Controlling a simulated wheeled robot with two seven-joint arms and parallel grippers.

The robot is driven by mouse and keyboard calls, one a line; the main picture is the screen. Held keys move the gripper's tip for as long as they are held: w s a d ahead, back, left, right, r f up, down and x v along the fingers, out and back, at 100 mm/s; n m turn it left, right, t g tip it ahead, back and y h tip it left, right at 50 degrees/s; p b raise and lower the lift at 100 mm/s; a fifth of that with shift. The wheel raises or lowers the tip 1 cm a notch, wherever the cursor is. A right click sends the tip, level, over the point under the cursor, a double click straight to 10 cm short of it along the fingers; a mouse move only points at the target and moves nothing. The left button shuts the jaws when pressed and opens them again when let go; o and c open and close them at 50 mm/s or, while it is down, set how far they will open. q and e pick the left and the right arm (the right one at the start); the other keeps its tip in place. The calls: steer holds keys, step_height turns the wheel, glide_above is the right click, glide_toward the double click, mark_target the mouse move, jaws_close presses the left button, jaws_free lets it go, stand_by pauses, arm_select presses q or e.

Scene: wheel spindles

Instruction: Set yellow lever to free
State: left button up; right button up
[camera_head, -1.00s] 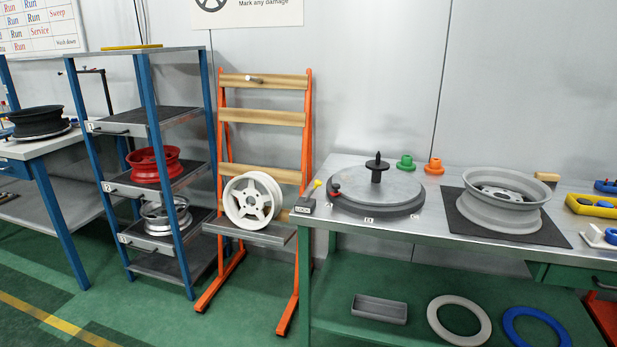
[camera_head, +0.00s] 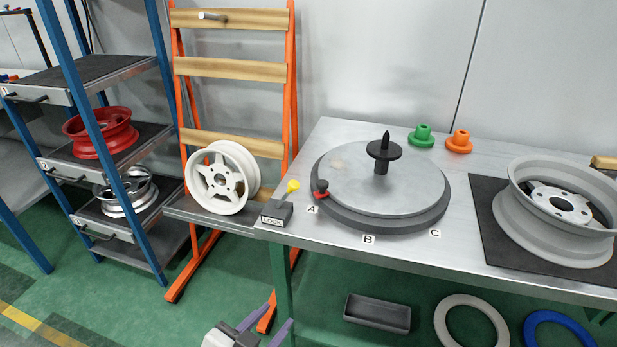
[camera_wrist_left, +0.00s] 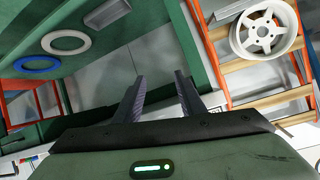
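The yellow lever (camera_head: 292,186) is a short stick with a round yellow knob, on a small grey box (camera_head: 276,214) at the left end of the metal workbench. The box's front label reads LOCK, and the lever leans up and to the right. My left gripper (camera_head: 269,321) is at the bottom of the head view, below and in front of the bench edge, well apart from the lever. Its two fingers are spread and empty, as the left wrist view (camera_wrist_left: 160,88) also shows. The lever is not visible in the wrist view. My right gripper is not in view.
A round turntable (camera_head: 330,160) with a black spindle and a red-based black knob (camera_head: 321,188) stands close right of the lever. A white wheel (camera_head: 222,178) rests on the orange rack at left. A grey wheel (camera_head: 562,205) lies on a dark mat. Green and orange cones stand behind.

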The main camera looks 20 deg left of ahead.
mark_target(293, 187)
arm_select(q)
steer(key=w+a+r+m+t+y, duration=0.1)
steer(key=w+r+t, duration=0.3)
steer(key=r, duration=0.6)
steer(key=w+r+m+t, duration=0.1)
steer(key=w+r+t, duration=0.1)
steer(key=w+r, duration=0.65)
steer(key=w, duration=0.5)
steer(key=w+r, duration=0.1)
steer(key=w, duration=0.1)
steer(key=shift+w, duration=0.6)
steer(key=shift+f, duration=0.1)
jaws_close()
